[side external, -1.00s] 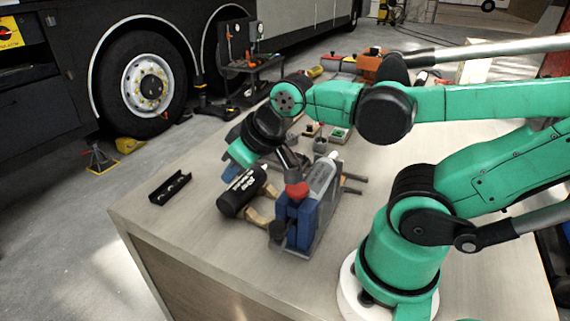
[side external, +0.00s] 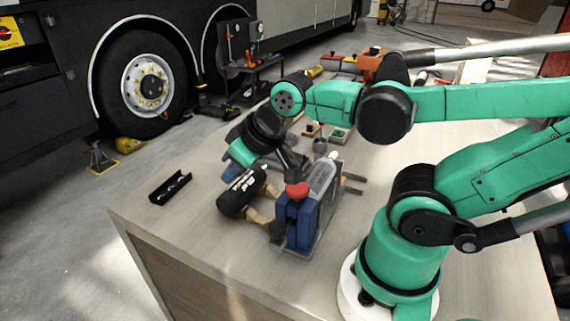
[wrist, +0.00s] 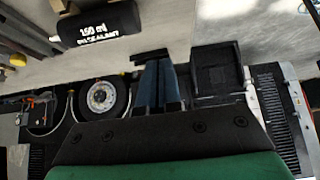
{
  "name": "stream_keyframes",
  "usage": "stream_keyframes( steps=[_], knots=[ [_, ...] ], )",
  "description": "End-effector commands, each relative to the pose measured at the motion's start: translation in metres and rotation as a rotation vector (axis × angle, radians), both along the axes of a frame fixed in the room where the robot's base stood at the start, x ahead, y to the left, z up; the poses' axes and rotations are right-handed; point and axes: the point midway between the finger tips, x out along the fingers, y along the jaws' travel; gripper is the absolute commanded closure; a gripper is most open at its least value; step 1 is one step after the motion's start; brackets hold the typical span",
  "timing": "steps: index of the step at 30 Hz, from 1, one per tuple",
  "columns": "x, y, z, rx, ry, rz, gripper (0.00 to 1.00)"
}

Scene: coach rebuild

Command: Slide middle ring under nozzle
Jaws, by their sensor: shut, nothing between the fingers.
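My gripper (side external: 230,173) is shut and empty. It hangs just behind the black sealant bottle (side external: 240,191). Its two blue-grey fingers (wrist: 157,65) lie together in the wrist view, where the labelled bottle (wrist: 95,27) is at upper left, apart from them. A grey cartridge (side external: 322,178) stands tilted in a blue holder (side external: 300,222) with a red knob; its pale tip, perhaps the nozzle, points up. A small black tray (side external: 170,188) at the table's left holds small silvery pieces. I cannot tell which piece, if any, is the middle ring.
The wooden table (side external: 190,235) is clear at its front left. Small blocks and cups (side external: 338,133) stand behind the cartridge holder. A bus wheel (side external: 147,85) is beyond the table. A dark square box shape (wrist: 215,70) shows right of the fingers in the wrist view.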

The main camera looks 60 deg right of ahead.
Motion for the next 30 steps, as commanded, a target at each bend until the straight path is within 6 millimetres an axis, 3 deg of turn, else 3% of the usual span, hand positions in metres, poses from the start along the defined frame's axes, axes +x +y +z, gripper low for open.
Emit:
stream_keyframes(
  steps=[9,11,16,17,24,30],
  knots=[
    [0.000,0.000,0.000,0.000,0.000,0.000,1.00],
    [0.000,0.000,0.000,0.001,0.000,-0.001,0.86],
    [0.011,-0.012,0.010,0.027,0.033,-0.080,0.37],
    [0.015,-0.016,0.013,0.036,0.046,-0.111,0.32],
    [0.061,-0.080,0.035,0.160,0.184,-0.482,0.32],
    [0.092,-0.151,0.029,0.269,0.292,-0.817,0.32]
  ],
)
